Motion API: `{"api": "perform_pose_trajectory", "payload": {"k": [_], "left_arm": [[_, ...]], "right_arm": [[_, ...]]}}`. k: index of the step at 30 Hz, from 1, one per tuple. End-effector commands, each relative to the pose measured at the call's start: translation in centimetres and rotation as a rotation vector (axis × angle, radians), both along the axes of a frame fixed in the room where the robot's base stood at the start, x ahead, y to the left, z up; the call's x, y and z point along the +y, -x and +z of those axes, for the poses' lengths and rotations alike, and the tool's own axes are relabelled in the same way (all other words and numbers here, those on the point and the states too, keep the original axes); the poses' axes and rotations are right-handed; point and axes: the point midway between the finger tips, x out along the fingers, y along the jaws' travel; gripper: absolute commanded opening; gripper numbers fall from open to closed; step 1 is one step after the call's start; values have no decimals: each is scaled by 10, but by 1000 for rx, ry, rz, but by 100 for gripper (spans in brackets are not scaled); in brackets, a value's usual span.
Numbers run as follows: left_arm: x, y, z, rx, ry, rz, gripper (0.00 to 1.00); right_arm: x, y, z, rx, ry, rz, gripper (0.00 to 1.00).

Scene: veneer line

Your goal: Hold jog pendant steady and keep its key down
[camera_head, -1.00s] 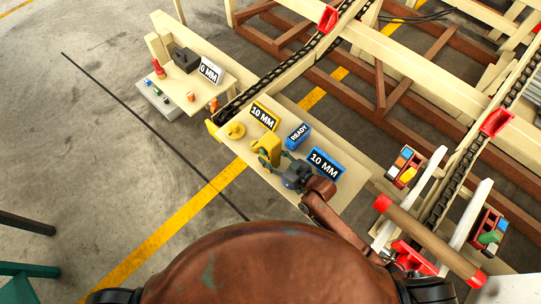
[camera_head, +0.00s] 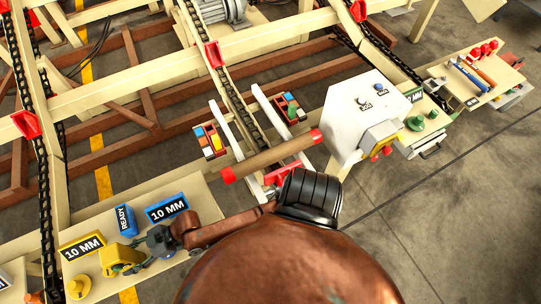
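The yellow jog pendant (camera_head: 118,256) stands on the pale bench (camera_head: 205,205) at the lower left, between the yellow and blue 10 MM signs. My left gripper (camera_head: 138,252) reaches in from the right and appears closed around the pendant. The pendant's key is hidden or too small to make out, so I cannot see whether it is down. My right gripper is not in view.
The yellow 10 MM sign (camera_head: 82,246), blue READY sign (camera_head: 125,220) and blue 10 MM sign (camera_head: 167,208) stand close by. A brown roller with red ends (camera_head: 270,157) lies mid-view. A white cabinet (camera_head: 365,110) stands right. Open floor (camera_head: 460,220) is at lower right.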

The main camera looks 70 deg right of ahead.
Motion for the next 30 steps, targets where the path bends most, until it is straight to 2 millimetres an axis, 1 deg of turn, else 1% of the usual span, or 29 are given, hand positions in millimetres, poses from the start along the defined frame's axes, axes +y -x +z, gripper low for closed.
{"api": "perform_pose_trajectory", "payload": {"k": [1,19,30], "left_arm": [[0,0,0,0,0,0,40],[0,0,-1,0,0,0,0],[0,0,-1,0,0,0,0]], "right_arm": [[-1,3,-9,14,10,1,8],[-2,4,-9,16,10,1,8],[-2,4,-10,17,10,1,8]]}}
